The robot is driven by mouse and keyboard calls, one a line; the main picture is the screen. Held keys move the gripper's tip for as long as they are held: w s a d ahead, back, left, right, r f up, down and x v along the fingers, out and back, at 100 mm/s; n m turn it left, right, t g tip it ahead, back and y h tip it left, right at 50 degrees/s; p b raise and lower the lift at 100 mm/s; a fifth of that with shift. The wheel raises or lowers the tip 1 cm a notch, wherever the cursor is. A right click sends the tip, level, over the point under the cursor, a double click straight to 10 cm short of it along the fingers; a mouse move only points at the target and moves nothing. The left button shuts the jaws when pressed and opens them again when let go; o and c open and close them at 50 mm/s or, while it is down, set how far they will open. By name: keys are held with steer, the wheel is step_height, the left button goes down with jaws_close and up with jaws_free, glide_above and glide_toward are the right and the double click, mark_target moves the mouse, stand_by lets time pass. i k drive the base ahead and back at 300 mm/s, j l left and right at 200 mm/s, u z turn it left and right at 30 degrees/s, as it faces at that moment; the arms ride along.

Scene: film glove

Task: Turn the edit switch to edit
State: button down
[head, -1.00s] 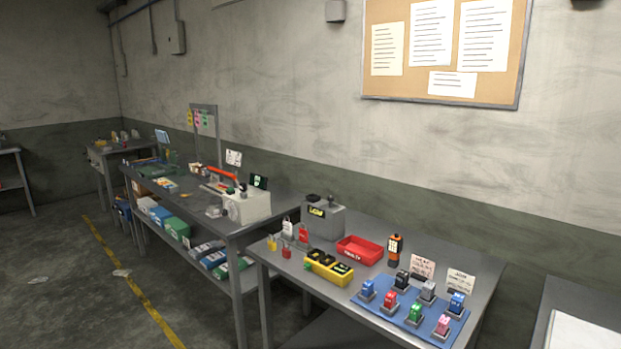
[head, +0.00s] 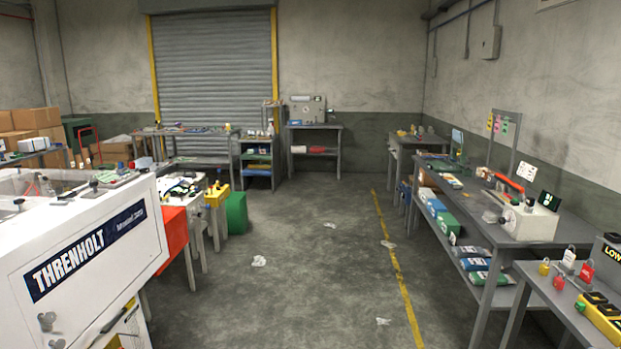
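I cannot make out an edit switch in the head view. A white machine (head: 90,255) marked THRENHOLT stands at the near left, with small dark knobs on its top and front. A grey panel box (head: 307,109) with small controls stands on the far bench; its details are too small to read. A cream device (head: 530,221) with a red handle and a dark display (head: 548,201) beside it sits on the right bench. My gripper is not in view.
The concrete floor (head: 310,270) is open down the middle, with scraps of paper and a yellow line (head: 398,275). Benches run along the right wall (head: 465,215) and far wall (head: 315,129). A red bin (head: 172,240) and green bin (head: 236,214) stand at left.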

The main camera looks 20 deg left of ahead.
mark_target(94, 184)
steer(key=u, duration=2.1)
steer(key=i+l+z, duration=0.35)
steer(key=i, duration=0.2)
steer(key=i+l+z, duration=0.3)
steer(key=i, duration=0.35)
steer(key=i+z, duration=0.35)
steer(key=i, duration=0.25)
steer(key=i+u, duration=0.25)
steer(key=i, duration=0.2)
steer(key=i+l+u, duration=0.25)
steer(key=i, duration=0.2)
steer(key=i+l+u, duration=0.2)
steer(key=i, duration=0.25)
steer(key=i+l+u, duration=0.65)
steer(key=i+j, duration=0.4)
steer(key=j+u, duration=0.05)
steer(key=j, duration=0.1)
